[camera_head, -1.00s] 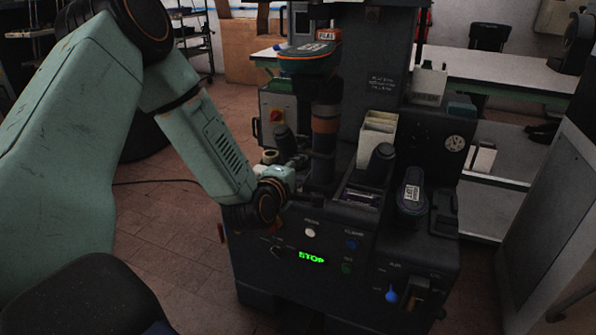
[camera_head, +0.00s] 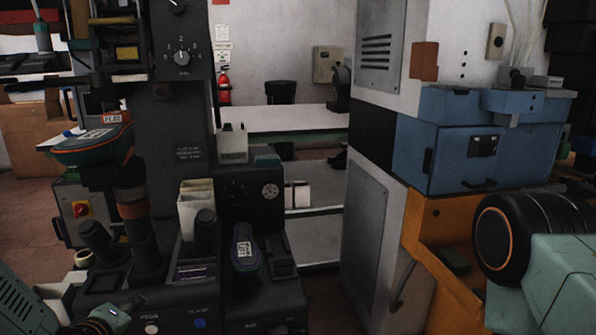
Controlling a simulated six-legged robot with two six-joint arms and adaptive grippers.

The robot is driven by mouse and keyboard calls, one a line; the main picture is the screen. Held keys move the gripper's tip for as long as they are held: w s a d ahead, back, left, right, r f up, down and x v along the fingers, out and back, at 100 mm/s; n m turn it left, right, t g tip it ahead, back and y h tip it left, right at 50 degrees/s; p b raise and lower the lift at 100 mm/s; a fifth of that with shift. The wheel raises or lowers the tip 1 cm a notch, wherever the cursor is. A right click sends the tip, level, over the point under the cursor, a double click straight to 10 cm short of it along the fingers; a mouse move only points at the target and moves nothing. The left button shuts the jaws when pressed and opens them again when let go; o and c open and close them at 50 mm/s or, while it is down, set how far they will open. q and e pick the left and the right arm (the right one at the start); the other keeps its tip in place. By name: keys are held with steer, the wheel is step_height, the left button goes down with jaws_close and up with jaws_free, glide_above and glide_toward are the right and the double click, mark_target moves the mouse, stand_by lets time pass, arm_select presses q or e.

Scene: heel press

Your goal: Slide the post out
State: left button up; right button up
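The dark press (camera_head: 172,150) stands at the left. An upright dark post with an orange-brown band (camera_head: 131,195) rises from its base and carries a teal and orange sole-shaped pad (camera_head: 93,140) labelled FLAT. A second sole-shaped pad, navy with a white label (camera_head: 244,250), sits at the front right of the press. My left gripper (camera_head: 108,319) shows only in part at the bottom left, low and apart from the post. Its fingers are too dark and cut off to tell open from shut. My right arm shows at the lower right, but its gripper is out of frame.
Cream bins (camera_head: 194,208) and dark upright knobs stand on the press base. A grey cabinet (camera_head: 372,230) and a blue box (camera_head: 462,155) on an orange stand (camera_head: 440,250) fill the right side. A pale bench (camera_head: 300,120) is behind.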

arm_select(q)
steer(key=s+d+f+m+g+h, duration=0.2)
steer(key=s+d+f+m+g, duration=0.5)
steer(key=s+f, duration=0.5)
steer(key=s+d+f+m+g, duration=0.2)
steer(key=s+f, duration=0.1)
steer(key=s, duration=0.8)
steer(key=s+d+f+m+g, duration=0.2)
steer(key=s+f+m, duration=0.1)
steer(key=s, duration=0.7)
steer(key=shift+s+f+g+y, duration=0.25)
steer(key=shift+s+g+y, duration=0.05)
steer(key=shift+s+g, duration=0.1)
